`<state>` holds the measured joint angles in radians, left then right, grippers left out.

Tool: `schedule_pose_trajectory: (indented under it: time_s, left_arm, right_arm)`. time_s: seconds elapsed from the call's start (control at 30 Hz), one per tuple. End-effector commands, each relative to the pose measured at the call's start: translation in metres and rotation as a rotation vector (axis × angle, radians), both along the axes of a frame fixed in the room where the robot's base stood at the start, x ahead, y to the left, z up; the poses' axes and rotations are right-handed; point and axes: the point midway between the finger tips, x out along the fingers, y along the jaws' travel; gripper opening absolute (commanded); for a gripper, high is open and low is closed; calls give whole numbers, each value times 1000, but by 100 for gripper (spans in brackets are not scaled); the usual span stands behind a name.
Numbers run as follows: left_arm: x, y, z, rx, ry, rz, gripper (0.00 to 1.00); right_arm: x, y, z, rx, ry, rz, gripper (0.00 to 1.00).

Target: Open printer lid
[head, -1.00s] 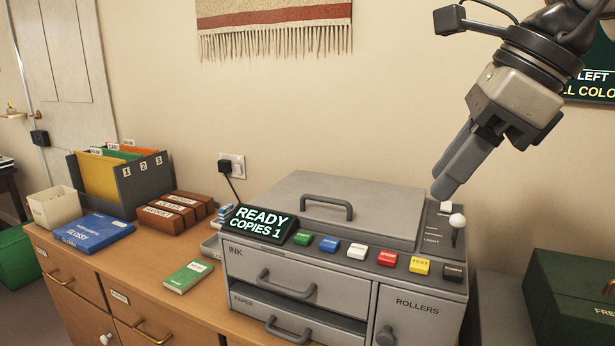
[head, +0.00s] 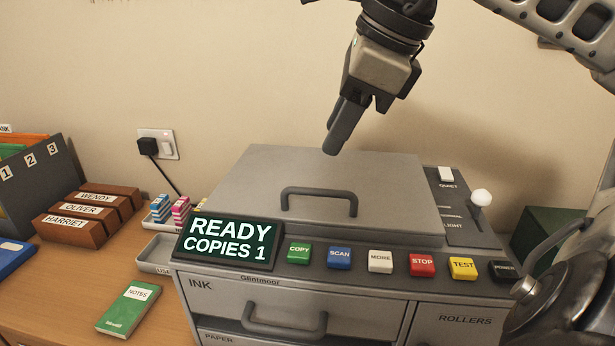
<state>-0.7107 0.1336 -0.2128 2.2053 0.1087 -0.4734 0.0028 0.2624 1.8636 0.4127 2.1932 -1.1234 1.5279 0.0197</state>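The grey printer (head: 300,279) stands on the wooden desk, its display reading READY COPIES 1. Its flat lid (head: 260,180) is down, with a dark bar handle (head: 319,201) near the front edge. My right gripper (head: 333,150) points down above the back part of the lid, behind the handle and apart from it. Its fingers look close together, seen nearly edge-on, so I cannot tell whether a gap lies between them. Nothing shows in it. My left gripper is not in view.
Coloured buttons (head: 380,261) line the printer's front top. A white-knobbed lever (head: 480,198) stands at the right. Brown boxes (head: 84,220), a file holder (head: 40,185) and a green notes book (head: 129,308) lie to the left. My arm link fills the right edge.

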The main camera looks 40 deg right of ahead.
Motion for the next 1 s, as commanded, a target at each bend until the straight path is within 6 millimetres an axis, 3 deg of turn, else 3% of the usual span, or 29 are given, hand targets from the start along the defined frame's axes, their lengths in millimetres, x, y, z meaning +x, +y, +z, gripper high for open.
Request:
schedule_pose_trajectory:
  time_s: [0.2, 0.4, 0.6, 0.87, 0.9, 1.0]
  left_arm:
    - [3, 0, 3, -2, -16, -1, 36]
    - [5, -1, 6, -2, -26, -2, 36]
    - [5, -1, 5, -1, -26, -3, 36]
    - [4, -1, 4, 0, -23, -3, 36]
    - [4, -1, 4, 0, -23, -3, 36]
    - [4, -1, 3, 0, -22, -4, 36]
  right_arm:
    - [19, 5, -46, 0, 6, 1, 33]
    - [33, 8, -74, 0, 3, -2, 33]
    - [39, 9, -86, -1, 0, -1, 33]
    - [39, 9, -87, 0, -1, -1, 33]
    - [39, 9, -86, 0, -1, -1, 30]
    - [39, 9, -86, 0, -1, -1, 2]
